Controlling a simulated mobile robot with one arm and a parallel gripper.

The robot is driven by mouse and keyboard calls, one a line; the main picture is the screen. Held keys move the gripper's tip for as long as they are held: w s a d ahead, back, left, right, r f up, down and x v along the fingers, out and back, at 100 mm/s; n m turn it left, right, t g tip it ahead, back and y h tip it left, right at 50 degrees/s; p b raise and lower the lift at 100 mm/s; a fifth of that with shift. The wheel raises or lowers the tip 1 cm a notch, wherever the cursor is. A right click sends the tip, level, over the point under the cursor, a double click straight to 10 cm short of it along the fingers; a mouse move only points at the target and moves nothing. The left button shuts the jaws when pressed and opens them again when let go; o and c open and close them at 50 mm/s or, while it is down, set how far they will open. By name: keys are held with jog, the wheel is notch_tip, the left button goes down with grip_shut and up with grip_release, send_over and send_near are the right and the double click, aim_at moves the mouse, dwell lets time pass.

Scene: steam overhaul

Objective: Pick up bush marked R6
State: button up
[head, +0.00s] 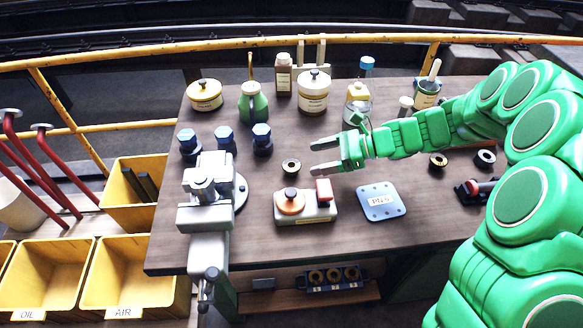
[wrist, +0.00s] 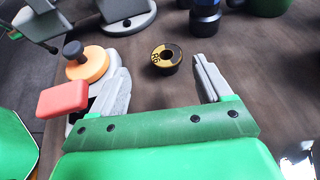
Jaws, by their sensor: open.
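A small dark bush (head: 291,166) stands on the bench top in the head view. In the wrist view the same bush (wrist: 154,60) shows a yellow and black top face with a mark that looks like R6, seen turned. My gripper (head: 313,159) is open and empty, its fingers pointing left toward the bush. In the wrist view the bush is just beyond and between the fingertips of my gripper (wrist: 162,70), touching neither.
A grey block with an orange knob and red piece (head: 318,213) stands close to the near finger. A grey vise (head: 207,215) and blue-capped bolts (head: 262,140) are left. A plate (head: 381,202) and two other bushes (head: 438,161) (head: 485,157) are right. Bottles and tins line the back.

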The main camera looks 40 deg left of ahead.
aim_at(293, 165)
notch_tip(293, 165, down, 2)
jog(key=shift+f, duration=0.1)
jog(key=shift+a+f, duration=0.15)
jog(key=shift+w+a+x, duration=0.1)
jog(key=shift+x, duration=1.8)
jog(key=shift+w+a+x, duration=0.15)
jog(key=shift+x, duration=1.75)
jog(key=c, duration=1.2)
jog(key=shift+r, duration=0.25)
jog(key=shift+c, duration=0.2)
